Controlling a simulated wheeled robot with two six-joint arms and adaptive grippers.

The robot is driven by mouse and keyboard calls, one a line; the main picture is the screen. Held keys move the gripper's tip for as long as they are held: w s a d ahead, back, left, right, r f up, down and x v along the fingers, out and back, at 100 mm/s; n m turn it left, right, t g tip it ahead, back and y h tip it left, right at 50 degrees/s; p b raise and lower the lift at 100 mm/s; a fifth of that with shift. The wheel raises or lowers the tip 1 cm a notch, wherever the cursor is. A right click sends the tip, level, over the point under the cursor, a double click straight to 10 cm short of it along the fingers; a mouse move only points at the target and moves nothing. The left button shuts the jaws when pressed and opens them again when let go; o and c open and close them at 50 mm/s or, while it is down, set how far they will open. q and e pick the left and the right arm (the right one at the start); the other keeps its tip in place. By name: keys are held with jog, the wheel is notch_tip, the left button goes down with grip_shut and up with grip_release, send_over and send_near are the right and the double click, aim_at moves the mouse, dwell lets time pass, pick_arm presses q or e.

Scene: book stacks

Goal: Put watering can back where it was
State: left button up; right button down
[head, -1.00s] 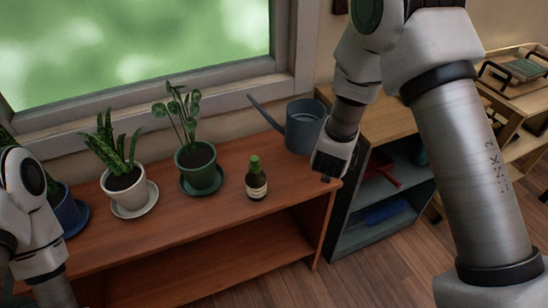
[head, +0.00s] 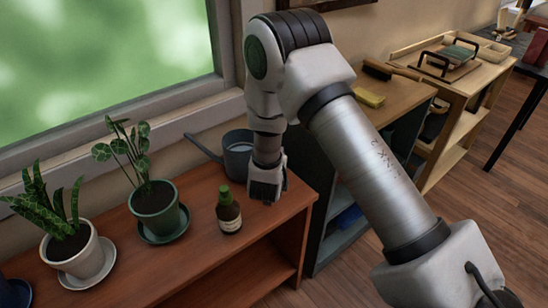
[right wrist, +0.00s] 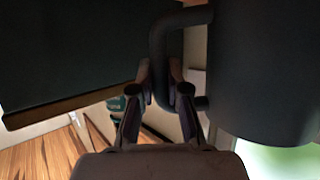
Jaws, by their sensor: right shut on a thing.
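The blue-grey watering can (head: 237,150) is at the right end of the reddish-brown shelf unit (head: 170,270), by the window wall, its long spout pointing left. My right gripper (head: 265,196) is in front of it, covering its lower right side. In the right wrist view the gripper (right wrist: 160,80) is shut on the can's dark handle (right wrist: 157,48), and the can's body (right wrist: 262,75) fills the right side. I cannot tell whether the can's base touches the shelf top. My left gripper is not in view.
A brown bottle with a green cap (head: 229,212) stands just left of my right gripper. Potted plants in a green pot (head: 158,208) and a white pot (head: 78,256) stand further left. A wooden-topped cabinet (head: 385,105) holds a yellow sponge-like block (head: 369,99).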

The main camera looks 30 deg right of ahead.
jog(key=shift+f, duration=0.4)
jog(key=c, duration=1.6)
grip_release()
jog(key=shift+f, duration=0.2)
jog(key=o, duration=0.4)
jog(key=shift+o, duration=0.2)
